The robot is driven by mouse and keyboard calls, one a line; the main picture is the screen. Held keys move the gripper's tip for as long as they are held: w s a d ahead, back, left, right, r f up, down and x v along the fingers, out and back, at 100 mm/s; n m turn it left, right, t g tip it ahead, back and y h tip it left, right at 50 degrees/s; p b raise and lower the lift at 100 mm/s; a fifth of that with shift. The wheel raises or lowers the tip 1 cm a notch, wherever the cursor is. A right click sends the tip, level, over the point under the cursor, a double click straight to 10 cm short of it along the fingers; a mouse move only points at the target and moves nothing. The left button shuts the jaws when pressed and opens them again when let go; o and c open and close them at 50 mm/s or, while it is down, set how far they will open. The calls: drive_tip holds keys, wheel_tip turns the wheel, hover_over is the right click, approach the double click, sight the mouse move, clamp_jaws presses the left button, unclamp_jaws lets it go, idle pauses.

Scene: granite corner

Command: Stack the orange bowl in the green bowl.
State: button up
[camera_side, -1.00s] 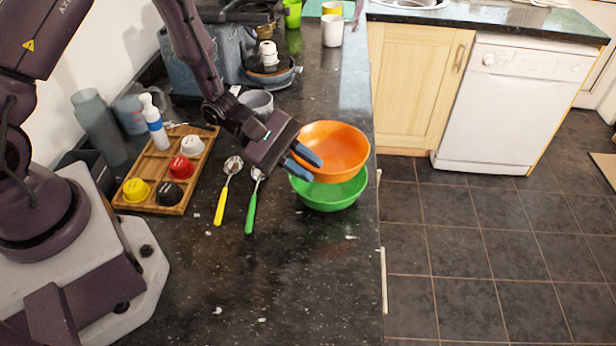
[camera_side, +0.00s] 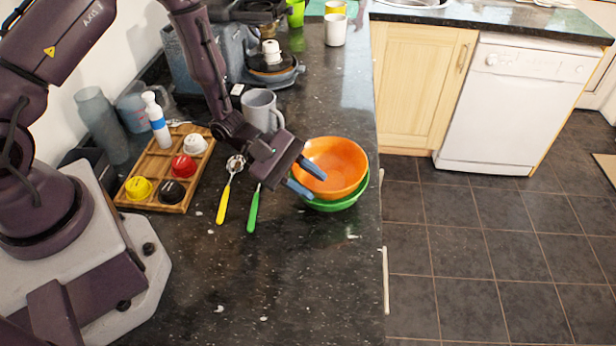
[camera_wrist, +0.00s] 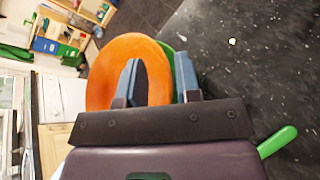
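The orange bowl (camera_side: 343,160) sits inside the green bowl (camera_side: 345,203), tilted slightly. Only the green bowl's lower side and a strip of its right rim show below it. My gripper (camera_side: 306,179) is at the orange bowl's left rim, one finger over the inside and one outside. In the wrist view, my gripper's fingers (camera_wrist: 158,82) stand apart, with the orange bowl's rim between them and a gap showing. The orange bowl (camera_wrist: 101,75) fills the left there, and a sliver of the green bowl (camera_wrist: 181,47) shows behind it.
A green-handled spoon (camera_side: 253,211) and a yellow-handled spoon (camera_side: 224,203) lie left of the bowls. A wooden tray (camera_side: 144,185) holds several coloured cups. A grey mug (camera_side: 259,111) stands behind my gripper. The counter edge is close on the bowls' right. The front counter is clear.

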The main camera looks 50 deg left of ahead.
drive_tip(key=shift+o, duration=0.6)
drive_tip(key=shift+f, duration=0.1)
drive_tip(key=shift+r, duration=0.25)
drive_tip(key=r+v, duration=0.1)
drive_tip(key=v, duration=1.1)
drive_tip(key=s+r+m+y, duration=0.6)
drive_tip(key=r+m, duration=0.2)
drive_tip(key=r, duration=0.3)
drive_tip(key=s+r+m+y, duration=0.6)
drive_tip(key=r+m, duration=0.3)
drive_tip(key=r, duration=0.2)
drive_tip(key=shift+s+a, duration=0.4)
